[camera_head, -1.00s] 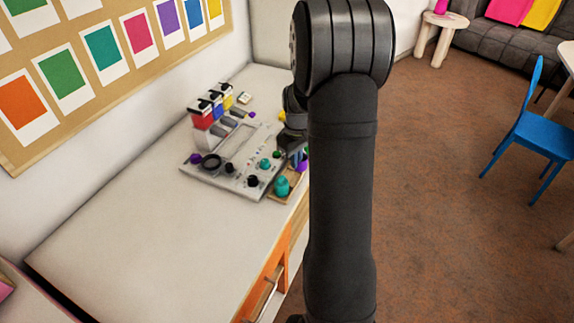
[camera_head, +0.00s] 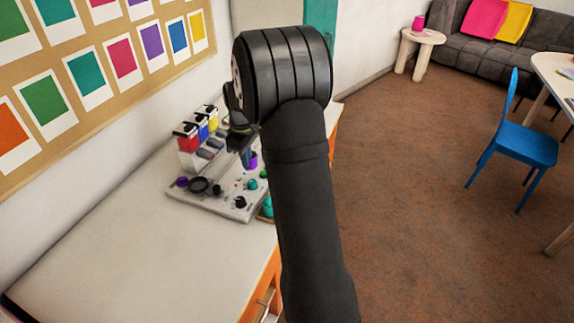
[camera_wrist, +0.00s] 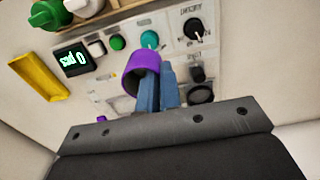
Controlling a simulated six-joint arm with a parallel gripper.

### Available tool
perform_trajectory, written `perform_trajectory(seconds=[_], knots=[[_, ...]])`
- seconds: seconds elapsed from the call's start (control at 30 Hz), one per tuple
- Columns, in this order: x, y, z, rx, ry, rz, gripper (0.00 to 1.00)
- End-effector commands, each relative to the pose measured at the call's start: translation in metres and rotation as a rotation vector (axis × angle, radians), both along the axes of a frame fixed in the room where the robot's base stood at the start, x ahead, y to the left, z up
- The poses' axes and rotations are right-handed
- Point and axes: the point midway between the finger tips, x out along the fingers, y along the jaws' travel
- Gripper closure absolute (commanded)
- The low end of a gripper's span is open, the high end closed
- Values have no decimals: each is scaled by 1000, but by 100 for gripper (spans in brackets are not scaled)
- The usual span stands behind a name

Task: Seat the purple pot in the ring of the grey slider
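The purple pot (camera_wrist: 143,63) is between the blue fingers of my gripper (camera_wrist: 158,88), which are shut on it in the wrist view. It looks tilted there. In the head view the purple pot (camera_head: 252,161) hangs below my gripper (camera_head: 242,158), above the right part of the grey board (camera_head: 215,207). A dark ring (camera_head: 198,186) sits at the board's left front; it also shows in the wrist view (camera_wrist: 200,94), apart from the pot. I cannot tell for sure whether it is the grey slider's ring.
Red (camera_head: 187,142), blue and yellow containers stand at the board's back left. Black and teal knobs rise from the board. A teal pot (camera_head: 268,206) stands by its right edge, partly hidden by my arm. The table (camera_head: 130,235) left of the board is clear.

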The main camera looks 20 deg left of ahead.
Motion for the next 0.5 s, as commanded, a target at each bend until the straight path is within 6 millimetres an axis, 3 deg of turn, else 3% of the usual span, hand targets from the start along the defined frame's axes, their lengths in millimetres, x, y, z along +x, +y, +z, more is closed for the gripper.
perform_trajectory(seconds=[0.03,0.2,0.33,0.5], knots=[[-10,28,-2,1,0,52,100],[-40,97,-3,2,-1,183,100],[-60,131,-4,3,-1,253,100],[-74,153,-5,3,0,296,100]])
